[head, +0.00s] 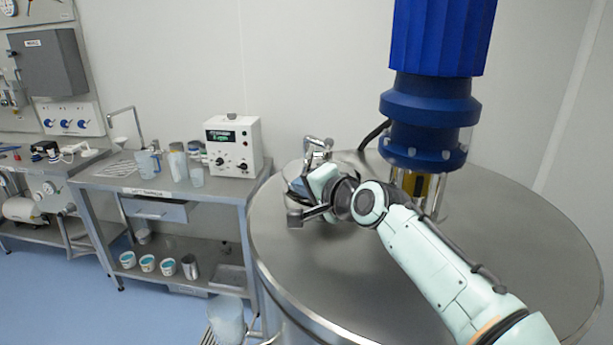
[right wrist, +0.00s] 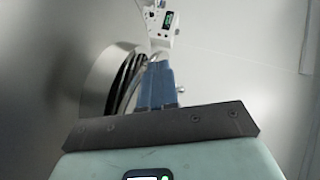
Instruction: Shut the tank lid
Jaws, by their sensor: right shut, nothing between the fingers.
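The steel tank (head: 300,268) stands at the right, with a wide flat round top. My right arm reaches over this top from the lower right. My right gripper (head: 295,187) is by the hatch area near the tank's left back edge; its fingers also show in the right wrist view (right wrist: 156,86), shut and empty. A metal clamp fitting (head: 318,149) stands just behind the gripper. In the right wrist view a round, raised steel hatch part (right wrist: 98,88) is left of the fingers. My gripper hides most of the lid, so its angle cannot be told. My left gripper is out of view.
A blue mixer motor (head: 430,100) stands upright on the tank, close behind my right arm. A white control box (head: 233,146) and several beakers stand on the steel bench (head: 120,184) at left. The tank top's front is clear.

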